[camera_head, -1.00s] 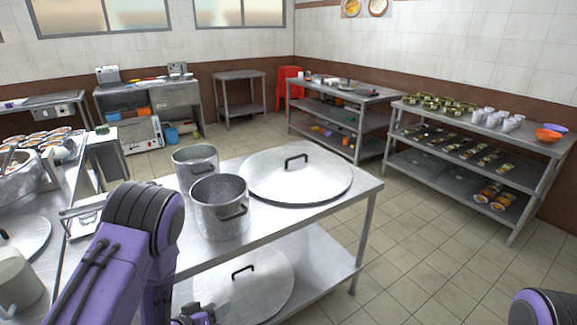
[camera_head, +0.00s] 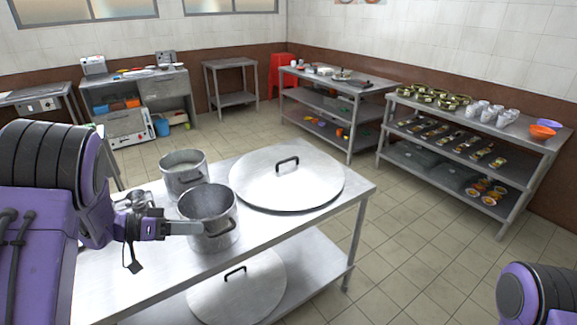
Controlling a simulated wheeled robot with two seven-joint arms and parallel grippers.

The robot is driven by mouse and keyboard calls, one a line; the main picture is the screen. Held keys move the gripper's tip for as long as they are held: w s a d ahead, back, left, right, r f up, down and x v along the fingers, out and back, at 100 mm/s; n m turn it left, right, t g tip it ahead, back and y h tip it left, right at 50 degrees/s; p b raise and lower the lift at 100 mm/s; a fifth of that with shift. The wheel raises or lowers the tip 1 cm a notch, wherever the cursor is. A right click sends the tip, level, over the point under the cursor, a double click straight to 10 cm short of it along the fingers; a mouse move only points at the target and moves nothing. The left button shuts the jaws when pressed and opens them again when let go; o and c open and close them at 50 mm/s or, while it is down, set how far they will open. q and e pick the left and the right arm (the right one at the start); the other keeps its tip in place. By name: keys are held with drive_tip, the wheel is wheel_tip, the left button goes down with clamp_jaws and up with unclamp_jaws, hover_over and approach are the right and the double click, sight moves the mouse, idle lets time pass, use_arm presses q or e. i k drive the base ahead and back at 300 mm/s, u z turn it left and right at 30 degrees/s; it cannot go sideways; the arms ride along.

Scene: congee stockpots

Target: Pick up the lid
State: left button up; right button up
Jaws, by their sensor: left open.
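A large round steel lid (camera_head: 310,190) with a black handle (camera_head: 287,163) lies on the top of the steel table, at its far right part. A second similar lid (camera_head: 250,295) with a black handle lies on the lower shelf. My left gripper (camera_head: 203,228) is open and empty, seen from the side in front of the nearer pot, to the left of the upper lid and apart from it. It covers part of that pot's side. Of my right side only a purple and black arm part shows at the lower right; its gripper is out of view.
Two steel pots stand left of the upper lid: a nearer one (camera_head: 208,203) and a farther one (camera_head: 183,172). The table top (camera_head: 125,285) is bare at the near left. Shelves with dishes and cups (camera_head: 465,140) stand at the right, across open tiled floor (camera_head: 400,240).

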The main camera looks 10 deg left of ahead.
sight(287, 178)
drive_tip(key=i, duration=1.7)
